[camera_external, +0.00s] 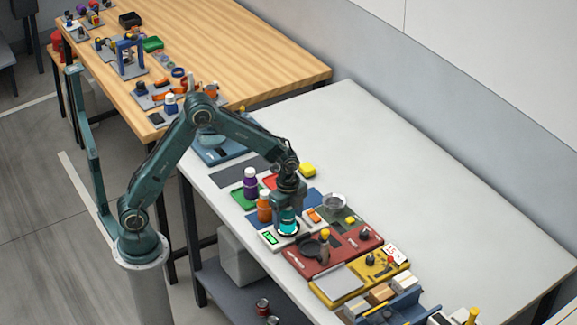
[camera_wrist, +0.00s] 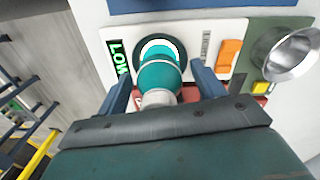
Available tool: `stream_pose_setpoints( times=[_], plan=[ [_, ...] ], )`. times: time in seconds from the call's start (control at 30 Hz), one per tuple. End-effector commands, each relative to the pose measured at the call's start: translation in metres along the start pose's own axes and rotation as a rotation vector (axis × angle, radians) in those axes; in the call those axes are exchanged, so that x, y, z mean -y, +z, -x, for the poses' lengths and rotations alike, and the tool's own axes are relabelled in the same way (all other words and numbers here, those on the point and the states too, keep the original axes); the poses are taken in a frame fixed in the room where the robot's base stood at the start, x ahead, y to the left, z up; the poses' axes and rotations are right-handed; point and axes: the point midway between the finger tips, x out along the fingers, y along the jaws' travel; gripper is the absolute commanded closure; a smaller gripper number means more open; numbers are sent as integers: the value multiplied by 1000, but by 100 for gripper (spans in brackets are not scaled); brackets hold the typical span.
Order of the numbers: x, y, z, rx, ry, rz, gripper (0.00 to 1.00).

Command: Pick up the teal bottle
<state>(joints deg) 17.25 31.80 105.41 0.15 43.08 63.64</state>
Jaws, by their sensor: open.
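A green display on the panel reads LOW. My gripper (camera_wrist: 160,80) is open, with one blue finger on each side of the bottle; I cannot tell whether either finger touches it. In the external view my gripper (camera_external: 288,208) points down over the bottle (camera_external: 288,226), hiding its upper part.
Purple (camera_external: 250,183) and orange (camera_external: 264,207) bottles stand close at the left. A red board (camera_external: 330,250) with a dark pan-like item lies in front. The table's right side (camera_external: 430,190) is clear.

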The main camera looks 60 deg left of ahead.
Motion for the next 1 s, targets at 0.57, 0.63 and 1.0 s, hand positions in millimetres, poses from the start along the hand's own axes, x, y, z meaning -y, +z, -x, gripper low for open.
stream_pose_setpoints(
  times=[0.57, 0.63, 1.0],
  plan=[
    [0, 0, -5, 0, 0, 0, 32],
    [0, 0, -5, 0, 0, 0, 42],
    [0, 0, -4, 0, -1, 0, 89]
  ],
)
